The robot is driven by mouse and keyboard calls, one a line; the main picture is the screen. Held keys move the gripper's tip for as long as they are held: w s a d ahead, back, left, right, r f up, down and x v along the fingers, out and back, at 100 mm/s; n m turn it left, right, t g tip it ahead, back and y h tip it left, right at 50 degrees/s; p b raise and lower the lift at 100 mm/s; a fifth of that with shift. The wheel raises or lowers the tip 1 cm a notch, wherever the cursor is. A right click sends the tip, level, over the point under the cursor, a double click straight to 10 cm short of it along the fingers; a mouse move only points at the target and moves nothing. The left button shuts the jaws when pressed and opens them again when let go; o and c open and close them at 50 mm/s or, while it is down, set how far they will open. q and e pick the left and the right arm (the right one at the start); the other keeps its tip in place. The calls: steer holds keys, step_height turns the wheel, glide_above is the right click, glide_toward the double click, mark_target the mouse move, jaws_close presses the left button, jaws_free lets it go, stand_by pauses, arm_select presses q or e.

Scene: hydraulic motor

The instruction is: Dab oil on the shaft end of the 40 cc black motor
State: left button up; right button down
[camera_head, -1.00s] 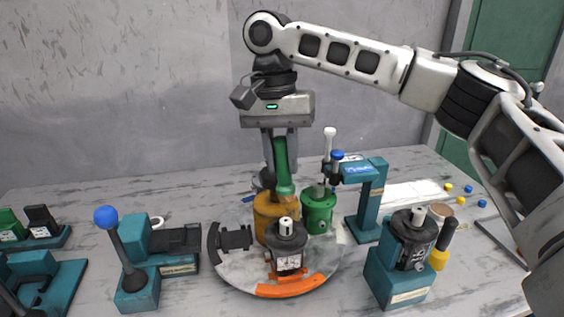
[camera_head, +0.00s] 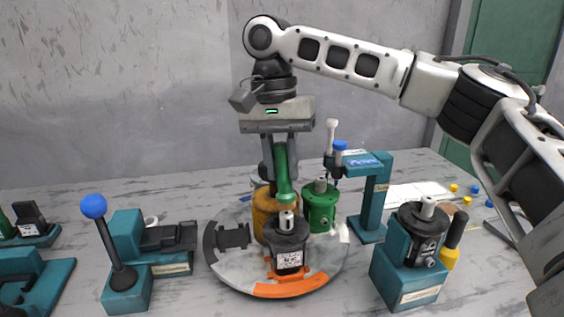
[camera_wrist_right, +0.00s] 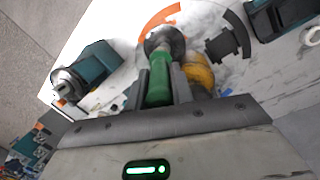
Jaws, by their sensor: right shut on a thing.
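My right gripper (camera_head: 281,168) is shut on a green oil dabber (camera_head: 282,178), which points down. It also shows in the right wrist view (camera_wrist_right: 158,88). The dabber's lower end is at or just above the pale shaft end of a black motor (camera_head: 288,248) on the round turntable; I cannot tell whether they touch. That motor has a white label, too small to read. A second black motor (camera_head: 424,225) stands upright on a teal block at the right. Its size is not readable either. My left gripper is not in view.
An orange motor (camera_head: 264,205) and a green motor (camera_head: 321,208) stand behind the black one on the turntable (camera_head: 225,265). A teal press-like stand (camera_head: 371,205) is close on the right. A blue-knobbed lever (camera_head: 112,245) and a teal fixture (camera_head: 128,232) stand left.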

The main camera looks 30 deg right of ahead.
mark_target(284, 145)
steer(key=shift+f, duration=0.65)
stand_by(1.0)
